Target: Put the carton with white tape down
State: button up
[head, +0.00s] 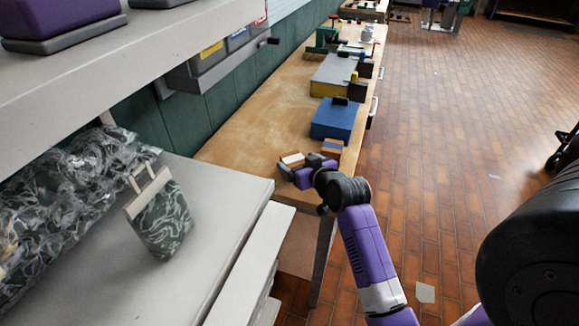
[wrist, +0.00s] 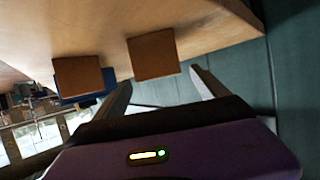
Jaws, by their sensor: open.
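The carton with white tape (head: 292,160), orange-brown with a pale band, rests on the wooden bench near its near end in the head view. My gripper (head: 303,172) is open, on the near side of this carton. In the wrist view, which looks upside down, a plain brown carton face (wrist: 153,55) lies just beyond the gap between my open fingertips (wrist: 162,77). It appears to be the same carton; no tape shows there. No contact is visible. A second orange-brown carton (head: 332,146) stands to its right and also shows in the wrist view (wrist: 78,76).
A blue box (head: 334,119) and a grey-and-yellow box (head: 334,75) stand farther along the bench (head: 240,137). The green wall borders its left side. A grey counter with a patterned bag (head: 160,215) is at the left. Bare bench lies left of the blue box.

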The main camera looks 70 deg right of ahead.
aim_at(293, 158)
jog(key=p+x, duration=0.1)
jog(key=x, duration=0.5)
jog(key=shift+w+d, duration=0.2)
jog(key=shift+w, duration=0.05)
jog(key=shift+r, duration=0.1)
grip_shut()
